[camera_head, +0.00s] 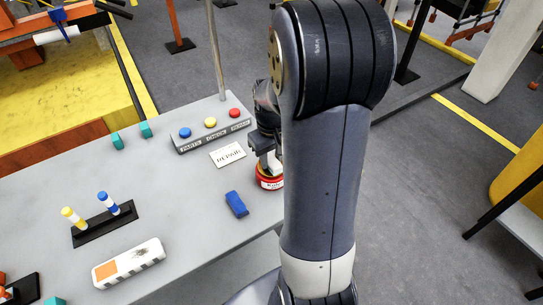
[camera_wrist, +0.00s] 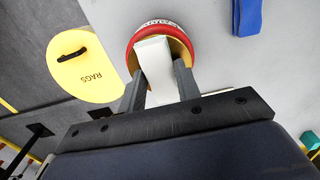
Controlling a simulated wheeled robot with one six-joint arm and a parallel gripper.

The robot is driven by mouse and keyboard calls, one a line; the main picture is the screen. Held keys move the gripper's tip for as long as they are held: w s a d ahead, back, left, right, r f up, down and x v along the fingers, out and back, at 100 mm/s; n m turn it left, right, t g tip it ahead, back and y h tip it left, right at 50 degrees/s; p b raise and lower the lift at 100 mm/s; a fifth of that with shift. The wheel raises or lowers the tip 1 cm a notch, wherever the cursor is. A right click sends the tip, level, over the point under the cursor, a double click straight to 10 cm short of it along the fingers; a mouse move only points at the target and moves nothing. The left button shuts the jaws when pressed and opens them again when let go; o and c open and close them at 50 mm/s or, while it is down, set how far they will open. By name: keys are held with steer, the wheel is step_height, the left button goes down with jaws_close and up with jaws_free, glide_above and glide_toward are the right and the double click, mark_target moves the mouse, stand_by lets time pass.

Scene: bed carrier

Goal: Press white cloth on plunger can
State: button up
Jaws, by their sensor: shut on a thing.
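The plunger can (camera_head: 270,184) is a red can with a pale label, standing near the right edge of the grey table, partly hidden by my arm. In the wrist view the can (camera_wrist: 133,57) shows its red rim and a yellowish top. My gripper (camera_wrist: 160,70) is shut on the white cloth (camera_wrist: 156,58), a pale folded piece between the two fingers. The cloth is over the can's top and appears to touch it; exact contact is hard to tell. In the head view the cloth (camera_head: 277,164) is mostly hidden by my gripper (camera_head: 266,160).
A blue folded cloth (camera_head: 236,204) lies left of the can. A REPAIR card (camera_head: 228,154) and a button box (camera_head: 211,123) with a pole stand behind. A yellow RAGS lid (camera_wrist: 85,72) sits below the table edge. Bare tabletop (camera_head: 180,195) lies left of the blue cloth.

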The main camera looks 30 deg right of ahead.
steer(key=shift+r+p, duration=2.85)
steer(key=shift+r, duration=0.65)
